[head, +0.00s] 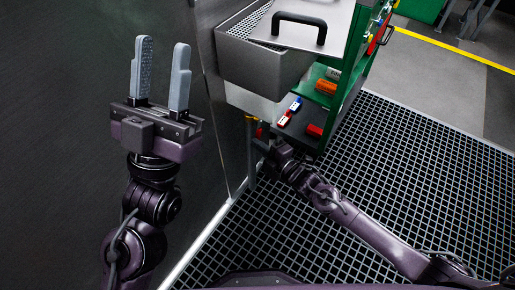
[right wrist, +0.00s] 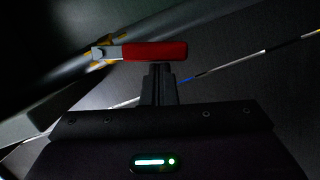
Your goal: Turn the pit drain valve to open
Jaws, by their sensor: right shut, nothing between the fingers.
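The drain valve has a red-sleeved lever handle (right wrist: 155,51) on a grey metal strip, lying nearly level across the right wrist view. Yellow valve parts show behind its left end. In the head view the small red handle (head: 259,130) hangs below the yellow part, under the steel sink. My right gripper (right wrist: 160,68) is shut and empty, its fingertips at the lower edge of the red sleeve; I cannot tell whether they touch it. In the head view my right gripper (head: 262,147) is just below the handle. My left gripper (head: 160,58) is open, empty and upright at the left, well away from the valve.
A steel sink (head: 262,65) with a lidded top (head: 300,22) overhangs the valve area. A green shelf cart (head: 345,105) with red, blue and orange items stands right beside it. A dark wall (head: 60,150) lies left. The grating floor (head: 400,160) is clear on the right.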

